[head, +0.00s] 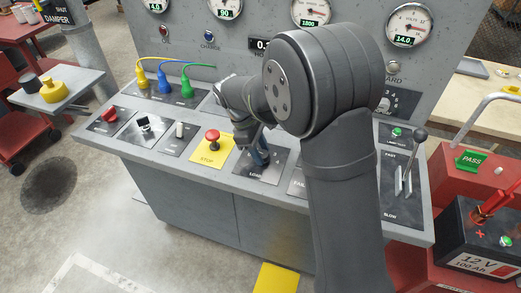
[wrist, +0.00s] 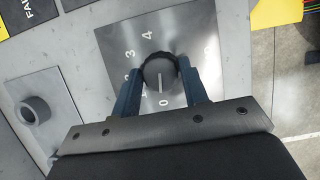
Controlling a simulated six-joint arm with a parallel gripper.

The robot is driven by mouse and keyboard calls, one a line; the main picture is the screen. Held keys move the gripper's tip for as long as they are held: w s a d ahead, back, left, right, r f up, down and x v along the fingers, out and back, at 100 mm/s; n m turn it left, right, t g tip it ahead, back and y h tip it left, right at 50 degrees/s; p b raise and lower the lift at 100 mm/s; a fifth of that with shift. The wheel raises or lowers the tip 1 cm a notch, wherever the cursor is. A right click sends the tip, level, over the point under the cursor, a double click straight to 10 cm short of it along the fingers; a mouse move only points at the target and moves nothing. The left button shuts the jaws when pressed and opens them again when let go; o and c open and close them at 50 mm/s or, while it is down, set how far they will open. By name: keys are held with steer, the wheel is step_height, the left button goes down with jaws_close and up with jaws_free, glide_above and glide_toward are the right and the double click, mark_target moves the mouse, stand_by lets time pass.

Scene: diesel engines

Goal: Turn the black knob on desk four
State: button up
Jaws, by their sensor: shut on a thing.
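The black knob (wrist: 160,72) sits on a square metal dial plate (wrist: 205,45) marked 0 to 4. Its white pointer line runs towards the bottom of the wrist view, towards the 0. My gripper (wrist: 158,68) has its two blue fingers on either side of the knob and is shut on it. In the head view my gripper (head: 261,152) reaches down to a plate on the desk's sloping panel (head: 105,150). My gripper and arm hide the knob there.
A red stop button (head: 212,136) on a yellow plate stands just left of my gripper. Beyond it are a white lever (head: 179,130), a black switch (head: 143,125) and a red switch (head: 109,114). A tall lever (head: 412,150) stands at the right.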

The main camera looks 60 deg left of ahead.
steer(key=shift+f, duration=0.1)
steer(key=o, duration=1)
steer(key=shift+c, duration=0.2)
steer(key=v, duration=1.7)
steer(key=shift+r, duration=0.2)
steer(key=shift+s+a+f, duration=0.1)
steer(key=x, duration=1.7)
